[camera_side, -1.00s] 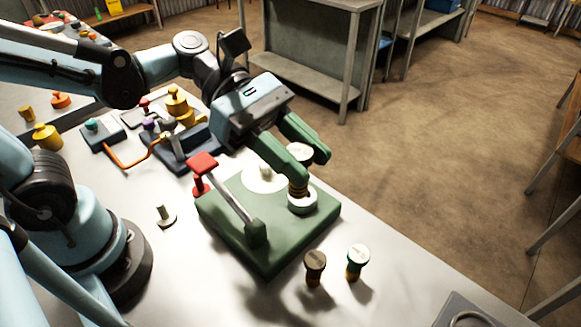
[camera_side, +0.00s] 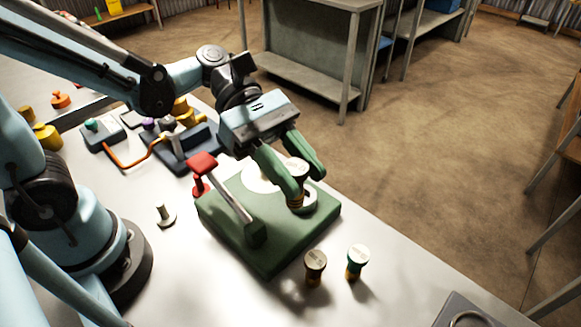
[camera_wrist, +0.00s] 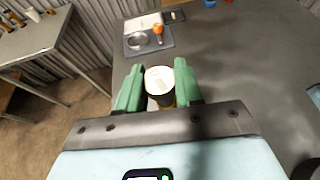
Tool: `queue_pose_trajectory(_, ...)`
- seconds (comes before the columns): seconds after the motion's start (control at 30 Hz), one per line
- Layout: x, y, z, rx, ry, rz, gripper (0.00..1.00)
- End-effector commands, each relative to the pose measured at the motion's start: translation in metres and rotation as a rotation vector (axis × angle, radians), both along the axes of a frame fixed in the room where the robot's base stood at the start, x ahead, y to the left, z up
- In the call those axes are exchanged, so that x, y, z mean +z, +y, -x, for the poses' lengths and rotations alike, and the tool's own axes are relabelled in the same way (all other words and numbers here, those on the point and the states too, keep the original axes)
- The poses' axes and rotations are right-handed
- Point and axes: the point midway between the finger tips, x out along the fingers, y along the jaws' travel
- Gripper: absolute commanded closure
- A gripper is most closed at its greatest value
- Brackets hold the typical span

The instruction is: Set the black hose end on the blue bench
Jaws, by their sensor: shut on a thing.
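My gripper (camera_side: 302,184) is shut on a dark hose end (camera_side: 297,168) with a pale round top and yellowish bands below. The wrist view shows this dark hose end (camera_wrist: 160,84) upright between the green fingers. Its lower end is at the white ring on the green bench (camera_side: 265,262); I cannot tell whether it still sits in it. The green bench carries a red-handled lever (camera_side: 203,163). The dark blue bench (camera_side: 190,160), with a grey lever, stands behind and left of the green one, partly hidden by my arm.
A brown hose end (camera_side: 315,268) and a teal-and-yellow one (camera_side: 357,262) stand in front of the green bench. A grey tray (camera_side: 467,312) lies at the front right.

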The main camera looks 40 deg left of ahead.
Motion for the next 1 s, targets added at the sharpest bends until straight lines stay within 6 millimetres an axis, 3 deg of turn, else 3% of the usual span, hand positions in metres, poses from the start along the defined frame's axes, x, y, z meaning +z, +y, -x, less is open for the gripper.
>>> queue_pose_trajectory(0.53,-0.04,0.036,-0.057,0.001,0.001,0.001,1.0)
queue_pose_trajectory(0.77,-0.048,0.041,-0.064,-0.001,0.0,0.001,1.0)
queue_pose_trajectory(1.0,-0.073,0.041,-0.064,0.0,0.0,0.001,1.0)
